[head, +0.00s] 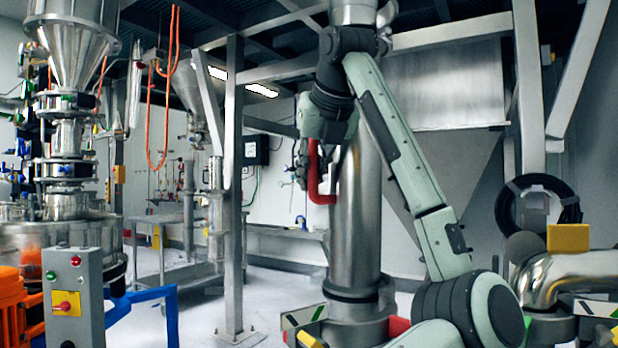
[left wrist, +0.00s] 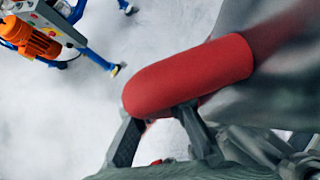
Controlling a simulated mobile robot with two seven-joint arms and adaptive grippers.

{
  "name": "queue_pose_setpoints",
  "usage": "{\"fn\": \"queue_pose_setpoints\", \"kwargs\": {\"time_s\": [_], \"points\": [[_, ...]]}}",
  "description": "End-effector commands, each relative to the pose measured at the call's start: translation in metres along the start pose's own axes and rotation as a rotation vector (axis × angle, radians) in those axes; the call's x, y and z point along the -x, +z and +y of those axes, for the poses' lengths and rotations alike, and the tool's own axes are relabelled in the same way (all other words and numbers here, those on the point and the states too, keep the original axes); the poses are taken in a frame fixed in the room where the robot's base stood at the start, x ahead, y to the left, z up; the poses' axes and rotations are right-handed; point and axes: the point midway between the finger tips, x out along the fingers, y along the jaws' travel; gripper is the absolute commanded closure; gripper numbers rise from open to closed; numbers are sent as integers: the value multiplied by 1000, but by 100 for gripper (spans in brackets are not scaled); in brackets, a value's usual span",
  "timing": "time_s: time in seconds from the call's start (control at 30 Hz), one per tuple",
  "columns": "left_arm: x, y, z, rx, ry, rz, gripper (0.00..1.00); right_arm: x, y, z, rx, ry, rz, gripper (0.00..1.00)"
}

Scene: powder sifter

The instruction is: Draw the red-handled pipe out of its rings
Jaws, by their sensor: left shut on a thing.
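The red handle (head: 315,183) of the pipe stands out at the left side of a large upright metal column (head: 356,225) in the head view. In the left wrist view the handle (left wrist: 190,75) is a thick red bar with a rounded end, and more red shows at the upper right. My left gripper (head: 300,166) is shut on the handle, its fingers (left wrist: 156,115) reaching it from below in the wrist view. I cannot make out the pipe's shaft or its rings. My right gripper is not in view.
A grey steel post (head: 233,200) stands left of the column. A grey control box (head: 72,295) and orange machine (head: 15,305) are at the lower left, beside a blue frame (head: 168,310). A black hose coil (head: 541,200) hangs at right. Pale floor lies open between.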

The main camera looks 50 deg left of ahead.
Motion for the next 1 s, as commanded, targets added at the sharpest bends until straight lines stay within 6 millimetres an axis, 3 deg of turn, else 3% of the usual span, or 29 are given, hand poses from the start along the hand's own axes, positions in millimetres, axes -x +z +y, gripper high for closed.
{"fn": "queue_pose_setpoints", "kwargs": {"time_s": [0.43,1.0], "points": [[3,3,0,1,-1,-4,100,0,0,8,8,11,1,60],[4,5,1,2,0,-8,100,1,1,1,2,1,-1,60]]}}
